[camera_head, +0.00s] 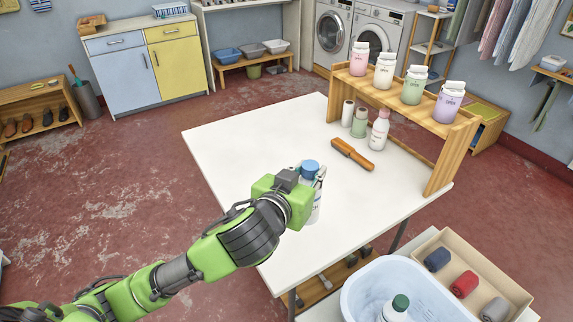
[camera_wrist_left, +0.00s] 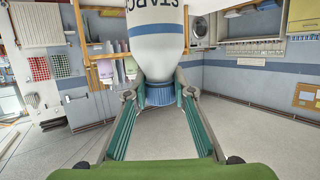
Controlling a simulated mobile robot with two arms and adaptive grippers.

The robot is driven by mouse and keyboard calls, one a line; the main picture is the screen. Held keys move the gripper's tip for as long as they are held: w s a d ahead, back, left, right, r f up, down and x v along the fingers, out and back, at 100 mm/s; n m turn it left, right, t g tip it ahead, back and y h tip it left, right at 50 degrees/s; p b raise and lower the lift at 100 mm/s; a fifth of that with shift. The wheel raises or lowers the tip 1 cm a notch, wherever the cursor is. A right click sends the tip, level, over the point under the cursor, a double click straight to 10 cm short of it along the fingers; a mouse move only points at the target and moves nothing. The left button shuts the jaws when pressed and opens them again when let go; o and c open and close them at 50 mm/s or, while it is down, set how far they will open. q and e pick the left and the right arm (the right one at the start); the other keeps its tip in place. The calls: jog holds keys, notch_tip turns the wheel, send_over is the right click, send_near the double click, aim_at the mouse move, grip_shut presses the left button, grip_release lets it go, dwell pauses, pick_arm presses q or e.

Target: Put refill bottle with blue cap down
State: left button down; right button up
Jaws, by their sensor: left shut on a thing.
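The refill bottle is white with a blue cap (camera_head: 310,167). My left gripper (camera_head: 300,187) is shut on it and hides much of its body in the head view. My right gripper is not in view.
A wooden shelf (camera_head: 440,120) holds several pastel jars. A basin (camera_head: 357,292) and a box of rolled cloths (camera_head: 518,292) are front right. The table's left part is clear.

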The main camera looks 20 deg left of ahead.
pick_arm(q)
jog(key=w+a+f, duration=0.2)
jog(key=w+f, duration=0.4)
jog(key=w+a+f+p, duration=0.1)
jog(key=w+a+f, duration=0.2)
jog(key=w+f, duration=0.3)
jog(key=shift+w+a+f, duration=0.3)
jog(key=shift+a+f, duration=0.05)
jog(key=shift+f, duration=0.15)
jog(key=c, duration=1.7)
grip_release()
jog(key=shift+f, duration=0.1)
